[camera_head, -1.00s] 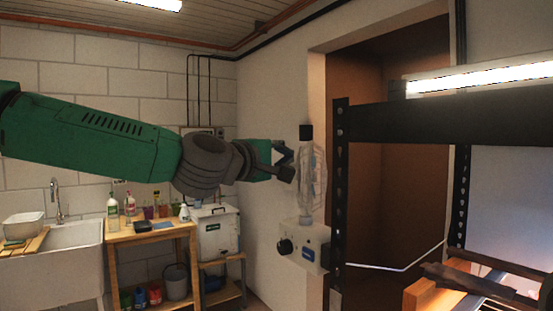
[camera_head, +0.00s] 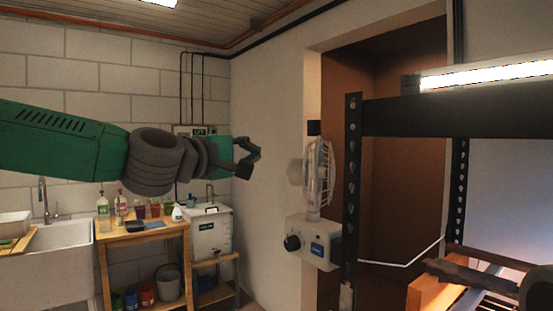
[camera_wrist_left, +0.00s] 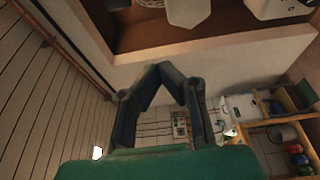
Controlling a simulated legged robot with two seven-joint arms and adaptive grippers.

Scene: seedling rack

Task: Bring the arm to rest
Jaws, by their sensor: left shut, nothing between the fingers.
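My left arm comes in from the left in the head view, held out level in front of the wall. Its gripper (camera_head: 250,158) is shut and empty, in the air to the left of the fan. In the left wrist view the gripper (camera_wrist_left: 163,70) shows its two fingers bent inward, with their tips together and nothing between them. At the lower right edge of the head view a dark rounded part shows; I cannot tell whether it belongs to my right arm. My right gripper is not seen.
A fan (camera_head: 319,175) on a grey control box (camera_head: 313,243) stands beside the black rack post (camera_head: 351,200). A wooden bench (camera_head: 150,235) with bottles, a white sink (camera_head: 50,262) and a white tank (camera_head: 211,232) stand below. The air around the gripper is clear.

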